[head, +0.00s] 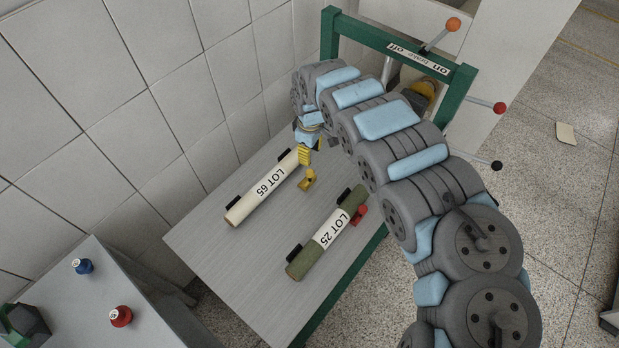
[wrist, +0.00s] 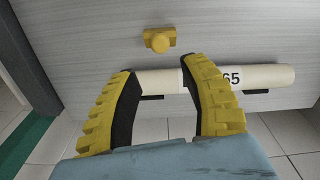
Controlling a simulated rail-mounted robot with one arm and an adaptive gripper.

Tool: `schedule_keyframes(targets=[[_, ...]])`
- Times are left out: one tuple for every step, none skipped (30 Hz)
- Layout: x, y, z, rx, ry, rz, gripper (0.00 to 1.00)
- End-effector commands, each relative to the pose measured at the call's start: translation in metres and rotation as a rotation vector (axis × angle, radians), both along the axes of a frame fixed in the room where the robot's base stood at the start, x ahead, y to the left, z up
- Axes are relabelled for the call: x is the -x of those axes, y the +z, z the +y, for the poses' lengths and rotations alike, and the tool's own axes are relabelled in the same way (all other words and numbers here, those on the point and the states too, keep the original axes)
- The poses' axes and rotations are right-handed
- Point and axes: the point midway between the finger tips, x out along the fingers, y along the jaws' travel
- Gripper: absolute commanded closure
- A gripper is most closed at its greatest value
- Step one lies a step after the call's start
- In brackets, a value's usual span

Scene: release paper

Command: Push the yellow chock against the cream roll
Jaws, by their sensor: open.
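The cream roll (head: 262,191), marked LOT 65, lies on the grey table. The yellow chock (head: 307,179) stands on the table beside the roll's far end, on the side toward the green roll, with a gap between them. My gripper (head: 318,150) is over the far end of the cream roll, its yellow fingers apart. In the wrist view my gripper (wrist: 160,68) is open, with part of the cream roll (wrist: 265,77) showing between and beyond the fingers. The yellow chock (wrist: 159,40) shows just past the fingertips, apart from them. Nothing is held.
A green roll (head: 300,262) marked LOT 25 lies nearer, with a red chock (head: 360,214) at its side. Black blocks (head: 232,202) sit by both rolls. A green frame (head: 394,38) with coloured knobs stands at the table's far end. The tabletop (head: 205,250) near the front is bare.

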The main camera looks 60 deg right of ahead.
Motion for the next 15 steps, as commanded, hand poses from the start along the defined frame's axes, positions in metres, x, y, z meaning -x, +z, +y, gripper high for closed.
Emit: schedule_keyframes(targets=[[-0.001, -0.007, 0.000, -0.001, 0.000, -0.002, 0.55], [-0.001, -0.010, 0.000, 0.000, 0.000, -0.002, 0.55], [-0.001, -0.014, 0.000, 0.000, 0.000, -0.002, 0.55], [-0.001, -0.018, 0.001, -0.001, 0.000, -0.003, 0.55], [-0.001, -0.022, 0.001, -0.001, 0.000, -0.002, 0.55], [-0.001, -0.026, 0.001, -0.001, 0.000, -0.002, 0.55], [-0.002, -0.029, 0.001, -0.001, 0.000, -0.003, 0.55], [-0.002, -0.032, 0.001, -0.001, 0.000, -0.004, 0.55], [-0.002, -0.036, 0.000, 0.000, 0.000, -0.003, 0.55], [-0.001, -0.039, 0.000, 0.000, 0.000, -0.003, 0.55], [-0.001, -0.042, 0.000, 0.000, 0.000, -0.003, 0.55], [-0.001, -0.047, 0.001, -0.001, 0.000, -0.002, 0.55], [-0.001, -0.051, 0.001, -0.001, 0.000, -0.001, 0.55], [0.000, -0.054, 0.001, -0.002, 0.000, 0.000, 0.55], [-0.001, -0.058, 0.002, -0.003, 0.000, -0.001, 0.55]])
